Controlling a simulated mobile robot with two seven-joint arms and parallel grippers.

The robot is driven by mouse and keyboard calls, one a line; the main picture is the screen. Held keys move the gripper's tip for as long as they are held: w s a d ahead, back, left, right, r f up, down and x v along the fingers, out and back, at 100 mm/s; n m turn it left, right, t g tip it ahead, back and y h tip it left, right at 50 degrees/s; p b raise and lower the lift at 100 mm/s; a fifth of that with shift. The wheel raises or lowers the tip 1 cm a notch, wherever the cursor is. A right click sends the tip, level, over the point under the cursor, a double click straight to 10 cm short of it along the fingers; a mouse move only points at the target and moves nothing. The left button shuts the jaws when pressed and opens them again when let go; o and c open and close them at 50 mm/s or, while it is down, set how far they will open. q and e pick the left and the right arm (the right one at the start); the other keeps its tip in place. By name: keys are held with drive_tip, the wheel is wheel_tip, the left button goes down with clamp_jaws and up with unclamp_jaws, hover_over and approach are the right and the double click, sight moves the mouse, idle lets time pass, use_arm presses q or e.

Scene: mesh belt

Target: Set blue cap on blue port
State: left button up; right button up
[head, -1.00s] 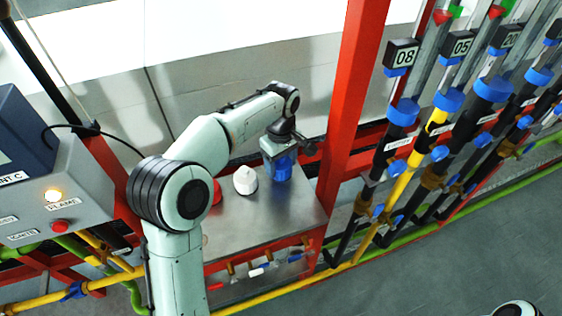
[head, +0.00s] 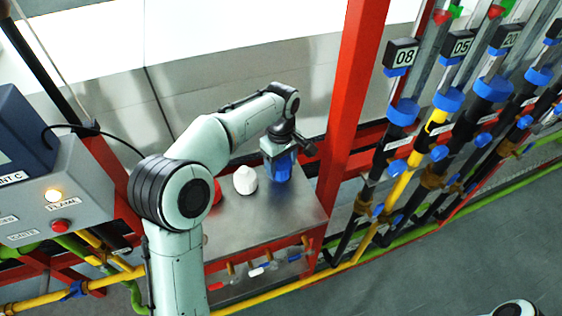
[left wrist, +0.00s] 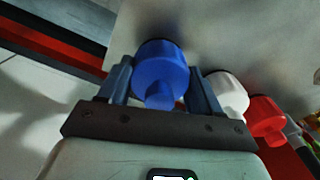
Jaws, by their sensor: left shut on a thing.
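The blue cap (head: 282,171) is at the right rear of the metal table, between the fingers of my left gripper (head: 279,163). The left wrist view shows the blue cap (left wrist: 160,75) with its narrow stem towards the camera and one finger on each side. My left gripper (left wrist: 160,88) is shut on it. I cannot tell whether the cap is touching the tabletop. A blue-marked fitting (head: 295,257) shows small on the table's front; I cannot tell whether it is the blue port. My right gripper is not in view.
A white cap (head: 245,180) stands left of the blue one, with a red cap (head: 216,191) partly behind my arm. A red post (head: 352,100) rises close to the right. The metal tabletop (head: 265,215) is clear in front of the caps. Numbered pipes fill the right side.

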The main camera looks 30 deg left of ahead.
use_arm(q)
drive_tip(key=shift+f, duration=0.5)
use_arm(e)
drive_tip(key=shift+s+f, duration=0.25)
use_arm(q)
drive_tip(key=o, duration=0.8)
drive_tip(key=shift+c, duration=0.2)
wheel_tip(320, 180, up, 2)
drive_tip(key=shift+r+p, duration=0.1)
drive_tip(key=shift+p, duration=0.35)
drive_tip(key=shift+r+p, duration=0.9)
drive_tip(key=shift+r, duration=1.05)
drive_tip(key=shift+w+r, duration=0.1)
drive_tip(key=shift+r, duration=0.5)
drive_tip(key=shift+r+p, duration=0.3)
drive_tip(key=shift+r, duration=1.55)
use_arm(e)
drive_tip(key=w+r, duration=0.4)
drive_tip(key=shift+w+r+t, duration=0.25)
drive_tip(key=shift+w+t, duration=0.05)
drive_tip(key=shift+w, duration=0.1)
